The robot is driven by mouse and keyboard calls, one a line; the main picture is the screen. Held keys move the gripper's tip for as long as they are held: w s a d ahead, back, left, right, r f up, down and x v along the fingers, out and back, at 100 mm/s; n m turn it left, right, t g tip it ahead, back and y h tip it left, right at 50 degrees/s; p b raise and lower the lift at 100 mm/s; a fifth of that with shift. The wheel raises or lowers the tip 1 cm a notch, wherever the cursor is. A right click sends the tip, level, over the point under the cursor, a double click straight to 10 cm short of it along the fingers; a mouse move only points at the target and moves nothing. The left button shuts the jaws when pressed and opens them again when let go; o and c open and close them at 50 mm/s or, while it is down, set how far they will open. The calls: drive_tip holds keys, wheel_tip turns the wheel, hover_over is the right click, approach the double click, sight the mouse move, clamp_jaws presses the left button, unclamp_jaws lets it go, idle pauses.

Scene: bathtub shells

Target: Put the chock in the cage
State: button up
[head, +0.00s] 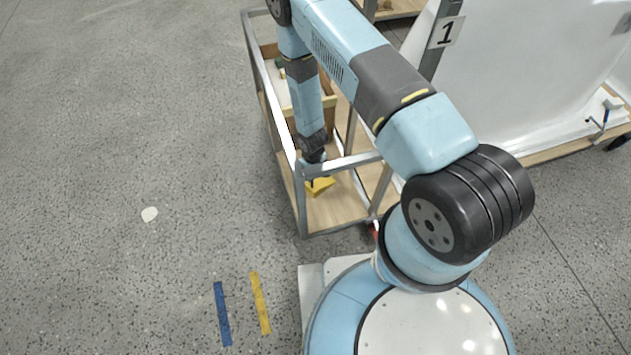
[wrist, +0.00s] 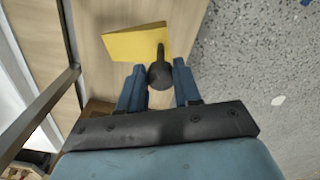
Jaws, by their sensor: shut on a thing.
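The chock is a yellow wedge (head: 321,187) with a black stem and knob; its yellow face (wrist: 132,43) shows well in the wrist view. My gripper (wrist: 158,84) is shut on the chock's black knob, one blue finger on each side. In the head view my gripper (head: 314,175) is partly hidden behind a frame bar. The cage is a grey metal frame (head: 297,190) with a wooden floor (head: 335,211). The chock appears over the front part of that floor. I cannot tell whether it touches the floor.
A wooden box (head: 322,108) sits deeper in the cage. A large white tub shell (head: 510,75) stands to the right, by a post with a "1" sign (head: 446,32). Blue tape (head: 222,313) and yellow tape (head: 260,303) mark the open concrete floor at left.

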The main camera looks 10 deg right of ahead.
sight(314, 187)
drive_tip(key=f, duration=0.3)
drive_tip(key=shift+w+d+f, duration=0.1)
drive_tip(key=shift+w+d, duration=0.05)
drive_tip(key=shift+d, duration=0.15)
drive_tip(key=shift+f, duration=1.95)
drive_tip(key=o, duration=1)
drive_tip(key=shift+o, duration=0.2)
wheel_tip(314, 187, up, 12)
drive_tip(key=shift+r, duration=0.1)
